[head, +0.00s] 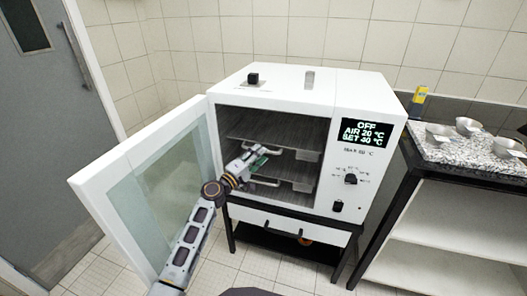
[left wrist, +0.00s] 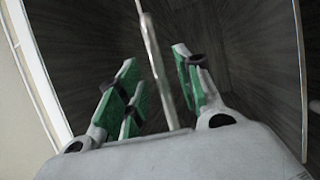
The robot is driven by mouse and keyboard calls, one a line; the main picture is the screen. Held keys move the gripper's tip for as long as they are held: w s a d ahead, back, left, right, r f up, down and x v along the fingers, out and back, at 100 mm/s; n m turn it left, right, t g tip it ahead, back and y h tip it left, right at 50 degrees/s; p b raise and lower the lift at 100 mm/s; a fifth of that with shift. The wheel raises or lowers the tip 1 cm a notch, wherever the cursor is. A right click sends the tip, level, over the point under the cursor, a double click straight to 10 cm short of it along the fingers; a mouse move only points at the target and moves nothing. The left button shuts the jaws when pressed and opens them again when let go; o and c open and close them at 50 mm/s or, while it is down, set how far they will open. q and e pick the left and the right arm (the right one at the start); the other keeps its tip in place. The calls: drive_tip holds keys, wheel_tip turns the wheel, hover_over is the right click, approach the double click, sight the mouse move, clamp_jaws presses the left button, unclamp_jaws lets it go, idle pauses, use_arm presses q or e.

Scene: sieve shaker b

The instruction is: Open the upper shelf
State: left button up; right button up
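The white oven (head: 372,120) stands with its glass door (head: 150,195) swung open to the left. Inside are an upper shelf (head: 306,155) and a lower shelf (head: 302,187), each with a pale handle at its front. My left gripper (head: 262,158) reaches into the opening, at the upper shelf's front. In the left wrist view, a thin pale bar (left wrist: 157,62), apparently the shelf's handle, runs between the green-padded fingers. My right gripper is not in view.
The open door stands left of my left arm. The oven rests on a dark-framed stand with a white drawer (head: 275,222). A grey door is at far left.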

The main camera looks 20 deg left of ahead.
use_arm(q)
drive_tip(key=shift+x, duration=1.65)
clamp_jaws()
